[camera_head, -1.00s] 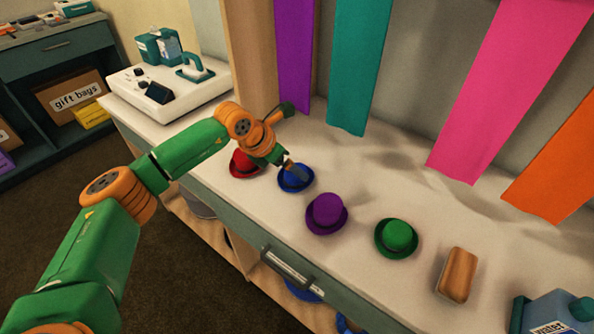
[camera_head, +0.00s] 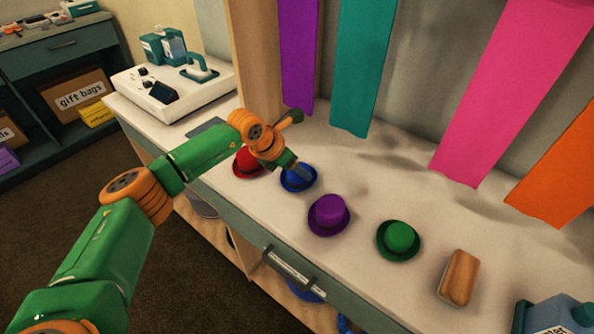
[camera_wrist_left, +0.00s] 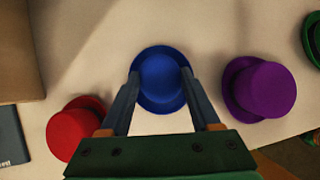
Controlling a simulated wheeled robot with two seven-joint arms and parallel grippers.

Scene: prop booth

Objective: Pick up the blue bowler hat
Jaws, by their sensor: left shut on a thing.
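The blue bowler hat (camera_head: 298,178) sits on the white counter (camera_head: 350,190) in the head view, between the red hat (camera_head: 247,163) and the purple hat (camera_head: 328,214). My left gripper (camera_head: 303,169) reaches down to it from the left. In the left wrist view, the blue bowler hat (camera_wrist_left: 160,82) lies between the two fingers of my left gripper (camera_wrist_left: 160,80), which are shut on its crown. The hat appears upright, and I cannot tell whether its brim is off the counter. My right gripper is not in view.
A green hat (camera_head: 398,240) and a brown block-like item (camera_head: 459,277) stand farther right on the counter. A blue-grey container (camera_head: 556,314) is at the lower right. A white tray (camera_head: 178,92) with devices stands at the back left. Colored cloths hang behind.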

